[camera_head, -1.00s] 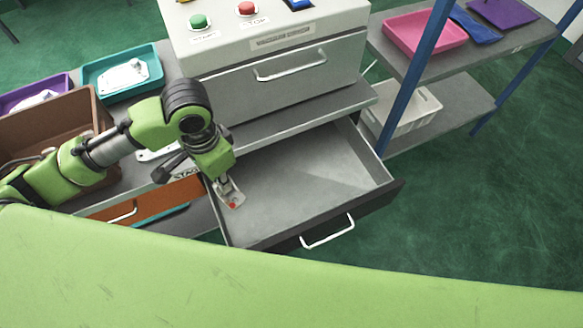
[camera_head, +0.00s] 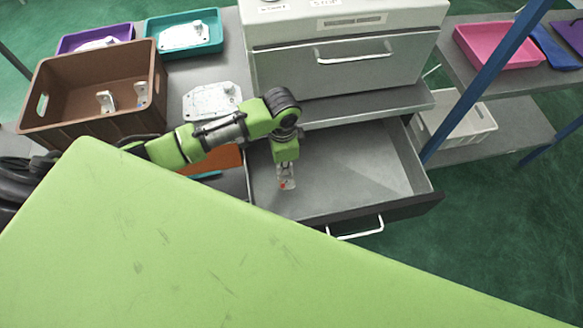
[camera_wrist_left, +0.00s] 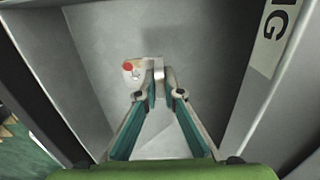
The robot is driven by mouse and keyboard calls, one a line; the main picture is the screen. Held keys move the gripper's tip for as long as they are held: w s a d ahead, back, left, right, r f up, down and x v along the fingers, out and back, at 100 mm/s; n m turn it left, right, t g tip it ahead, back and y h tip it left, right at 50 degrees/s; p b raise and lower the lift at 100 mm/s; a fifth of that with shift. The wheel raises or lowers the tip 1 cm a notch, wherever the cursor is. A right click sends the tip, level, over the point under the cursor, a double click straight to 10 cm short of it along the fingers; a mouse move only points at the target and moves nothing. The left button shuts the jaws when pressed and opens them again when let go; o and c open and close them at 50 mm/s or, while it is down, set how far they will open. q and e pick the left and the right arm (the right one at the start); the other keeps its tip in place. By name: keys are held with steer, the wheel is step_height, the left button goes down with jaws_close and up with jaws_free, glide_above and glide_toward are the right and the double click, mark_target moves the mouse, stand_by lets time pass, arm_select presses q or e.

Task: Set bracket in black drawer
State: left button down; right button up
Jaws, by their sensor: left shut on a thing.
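The black drawer (camera_head: 412,209) stands open under the white machine, with a grey inside and a white handle. My left gripper (camera_head: 286,178) points down inside it, near its left side, and is shut on the bracket (camera_head: 286,185). The bracket is a small pale metal piece with a red spot. In the left wrist view the bracket (camera_wrist_left: 132,73) sits at the tips of the left gripper (camera_wrist_left: 157,92), above the grey drawer floor (camera_wrist_left: 205,60). I cannot tell whether it touches the floor. My right gripper is not in view.
A brown crate (camera_head: 60,67) holds more brackets. A teal tray (camera_head: 213,46) and a purple tray (camera_head: 70,44) hold castings. A flat casting (camera_head: 205,100) lies on the bench. An orange drawer (camera_head: 222,158) is left of the black one. The black drawer's right side is empty.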

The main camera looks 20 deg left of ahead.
mark_target(291, 170)
arm_select(q)
steer(key=w+f, duration=0.1)
steer(key=w+d+f, duration=0.1)
steer(key=f, duration=0.1)
steer(key=shift+w+d, duration=0.1)
step_height(291, 170, down, 2)
steer(key=shift+f, duration=0.45)
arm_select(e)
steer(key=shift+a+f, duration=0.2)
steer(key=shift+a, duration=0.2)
arm_select(q)
steer(key=shift+f, duration=0.1)
steer(key=c, duration=2.2)
jaws_free()
steer(key=shift+o, duration=0.2)
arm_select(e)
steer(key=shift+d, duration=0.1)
